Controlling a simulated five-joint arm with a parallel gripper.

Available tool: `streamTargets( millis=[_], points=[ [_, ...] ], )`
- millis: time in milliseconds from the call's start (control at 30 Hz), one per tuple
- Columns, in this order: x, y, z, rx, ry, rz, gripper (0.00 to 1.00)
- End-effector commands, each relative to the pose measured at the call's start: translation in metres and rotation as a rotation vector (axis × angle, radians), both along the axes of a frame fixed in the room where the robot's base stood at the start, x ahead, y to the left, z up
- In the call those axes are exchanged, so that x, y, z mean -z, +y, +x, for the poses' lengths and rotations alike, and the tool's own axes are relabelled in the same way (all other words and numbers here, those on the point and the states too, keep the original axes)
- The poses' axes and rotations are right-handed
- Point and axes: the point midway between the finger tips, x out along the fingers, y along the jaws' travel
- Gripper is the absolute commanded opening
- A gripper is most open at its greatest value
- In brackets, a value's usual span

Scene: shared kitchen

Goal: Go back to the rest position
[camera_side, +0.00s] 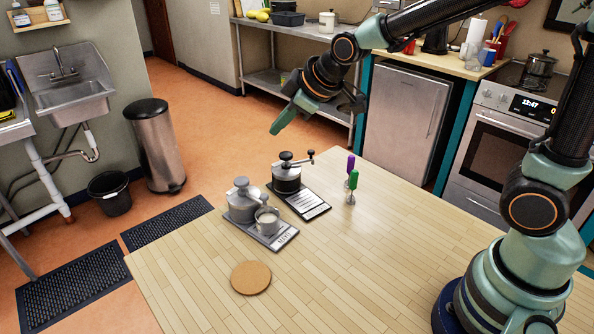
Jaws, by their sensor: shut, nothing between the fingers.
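My gripper (283,119) hangs in the air above the far edge of the wooden table (350,270). Its fingers are together with nothing held in them. It is above and apart from the things on the table. My arm reaches from the base at the right, up and across to the left.
On the table are a black grinder (287,178) with a crank on a dark board, a grey pot (242,203) and a cup (267,220) on a grey board, purple- and green-topped upright items (352,181) and a round cork mat (251,278). The front middle is clear.

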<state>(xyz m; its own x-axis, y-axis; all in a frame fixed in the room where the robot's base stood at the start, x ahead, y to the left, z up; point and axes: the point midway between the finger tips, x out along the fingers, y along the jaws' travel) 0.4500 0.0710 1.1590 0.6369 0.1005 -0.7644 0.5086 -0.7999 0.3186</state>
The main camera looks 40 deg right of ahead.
Motion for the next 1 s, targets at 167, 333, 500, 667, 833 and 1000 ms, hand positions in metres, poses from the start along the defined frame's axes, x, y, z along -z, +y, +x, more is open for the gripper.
streamTargets(
  millis=[167,333,500,667,833,1000],
  points=[
    [-0.021,-0.033,-0.058,0.203,0.080,0.104,0.00],
    [-0.026,-0.055,-0.112,0.393,0.154,0.193,0.00],
    [-0.024,-0.067,-0.150,0.528,0.205,0.253,0.00],
    [-0.022,-0.071,-0.165,0.582,0.227,0.274,0.00],
    [-0.021,-0.071,-0.166,0.587,0.230,0.277,0.00],
    [-0.021,-0.071,-0.166,0.585,0.229,0.276,0.00]
  ],
)
